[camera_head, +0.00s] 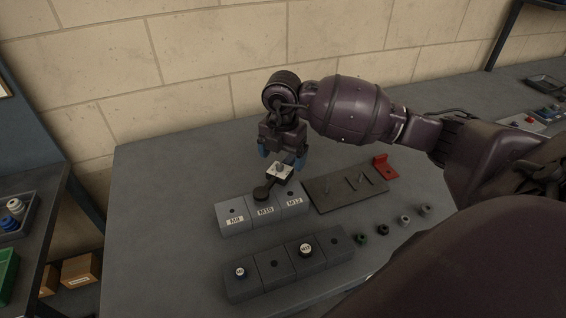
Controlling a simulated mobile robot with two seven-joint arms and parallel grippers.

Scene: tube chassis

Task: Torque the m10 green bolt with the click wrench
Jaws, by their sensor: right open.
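A grey block row (233,228) carries the labels M8, M10 and M12. A dark tool with a round head (262,193), which looks like the click wrench, has its head over the M10 block. A white plate with a small stud (280,171) sits at the tool's other end. The tool's head hides the top of the M10 block, and I see no green bolt there. My right gripper (282,158) points down just above the white plate, its blue fingertips apart on either side of it. I cannot tell whether they touch it. My left gripper is out of view.
A dark plate (335,200) with a red bracket (385,168) lies right of the blocks. A second dark block row (275,268) holds labelled round pieces. Several small round parts (382,230) stand to its right. The table's left part (160,200) is clear.

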